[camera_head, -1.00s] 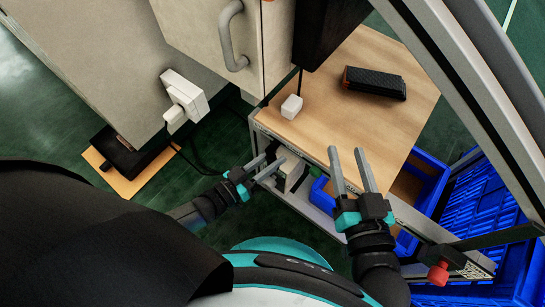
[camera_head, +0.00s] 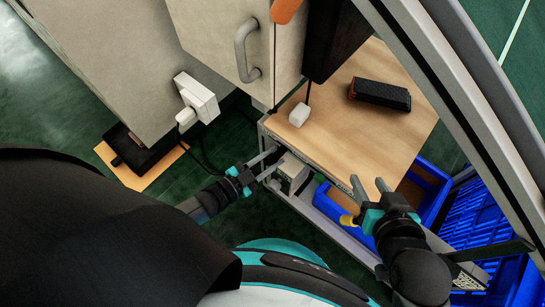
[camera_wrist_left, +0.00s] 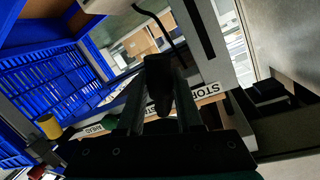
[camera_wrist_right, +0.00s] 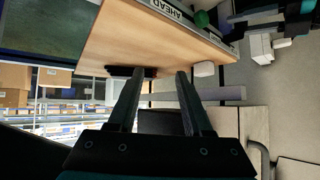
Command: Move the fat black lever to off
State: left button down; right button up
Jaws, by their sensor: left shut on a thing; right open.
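The fat black lever (camera_wrist_left: 159,82) shows in the left wrist view, between the fingers of my left gripper (camera_wrist_left: 160,108). In the head view my left gripper (camera_head: 274,163) is at a small grey box (camera_head: 294,174) below the table's front edge. The lever cannot be made out in the head view, and its on or off position cannot be read. My left gripper is shut on the lever. My right gripper (camera_head: 371,188) is open and empty near the table's front right; its spread fingers also show in the right wrist view (camera_wrist_right: 157,78).
The wooden table (camera_head: 350,125) carries a black, orange-ended object (camera_head: 380,94) and a small white block (camera_head: 299,115). A grey cabinet with a handle (camera_head: 247,50) stands behind. Blue crates (camera_head: 480,215) are at the right. A slanted metal frame (camera_head: 440,85) crosses the right side.

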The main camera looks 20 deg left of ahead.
dwell(0.5)
pick_arm(q)
jog(key=c, duration=0.6)
grip_release()
